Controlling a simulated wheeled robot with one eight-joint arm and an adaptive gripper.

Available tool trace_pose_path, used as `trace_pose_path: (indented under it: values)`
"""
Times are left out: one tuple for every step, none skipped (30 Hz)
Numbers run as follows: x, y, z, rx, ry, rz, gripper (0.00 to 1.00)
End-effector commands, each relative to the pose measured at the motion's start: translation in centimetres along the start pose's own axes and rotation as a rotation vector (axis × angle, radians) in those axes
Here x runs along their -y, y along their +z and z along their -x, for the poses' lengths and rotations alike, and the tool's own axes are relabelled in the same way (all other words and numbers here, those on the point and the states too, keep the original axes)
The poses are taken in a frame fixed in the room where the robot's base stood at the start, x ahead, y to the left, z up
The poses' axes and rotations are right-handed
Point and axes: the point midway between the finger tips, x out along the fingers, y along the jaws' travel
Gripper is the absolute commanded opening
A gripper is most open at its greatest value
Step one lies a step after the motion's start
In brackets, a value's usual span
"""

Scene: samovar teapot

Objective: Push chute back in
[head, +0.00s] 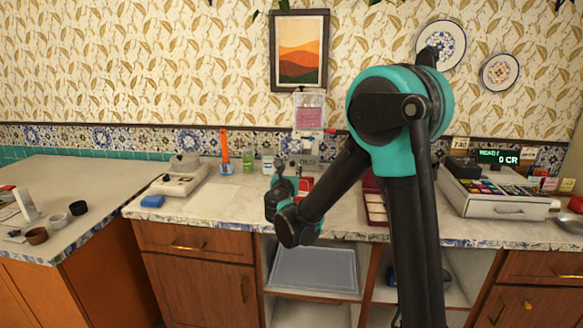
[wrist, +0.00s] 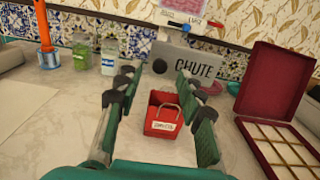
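A grey panel marked CHUTE (wrist: 203,68) stands at the back of the counter, with a dark round spot on its left part. It also shows in the head view (head: 309,162), partly behind my arm. A small red bin (wrist: 163,118) with a handle and a white label sits on the counter in front of the panel; I cannot tell whether they are joined. My gripper (wrist: 157,80) is open and empty, its fingers pointing toward the panel on either side of the bin in the picture. In the head view my gripper (head: 285,172) is over the counter, left of the bin.
An open dark red case (wrist: 270,92) with compartments stands close on the right. A green jar (wrist: 81,52), a white-labelled jar (wrist: 109,57) and an orange-handled tool (wrist: 44,30) stand at the back left. A cash register (head: 490,195) is far right.

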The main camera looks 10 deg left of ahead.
Motion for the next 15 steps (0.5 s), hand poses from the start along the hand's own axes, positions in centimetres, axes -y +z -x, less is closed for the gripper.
trace_pose_path:
  values:
    - [0.1, 0.0, -0.8, 0.000, -0.002, 0.000, 0.38]
    - [0.1, 0.0, -1.2, 0.000, -0.002, 0.000, 0.38]
    - [0.1, 0.0, -1.7, 0.000, -0.002, 0.000, 0.38]
    - [0.0, 0.0, -2.0, 0.000, -0.001, 0.000, 0.38]
    - [0.0, 0.0, -2.2, 0.000, -0.001, 0.000, 0.38]
    - [0.0, 0.0, -2.5, 0.000, -0.001, 0.000, 0.38]
    - [0.0, 0.0, -2.7, 0.000, -0.001, 0.000, 0.38]
    - [0.0, 0.0, -2.8, 0.000, -0.001, 0.000, 0.38]
    - [0.0, 0.0, -2.9, 0.000, -0.001, 0.000, 0.38]
    - [0.0, 0.0, -3.0, 0.000, -0.001, 0.000, 0.38]
    - [0.0, 0.0, -3.0, 0.000, -0.001, 0.000, 0.38]
    - [0.0, 0.0, -3.0, 0.000, 0.000, 0.000, 0.38]
    - [0.0, 0.0, -3.1, 0.000, 0.000, 0.000, 0.38]
    - [0.0, 0.0, -3.0, 0.000, 0.000, 0.000, 0.38]
    - [0.0, 0.0, -3.0, 0.000, 0.000, 0.000, 0.38]
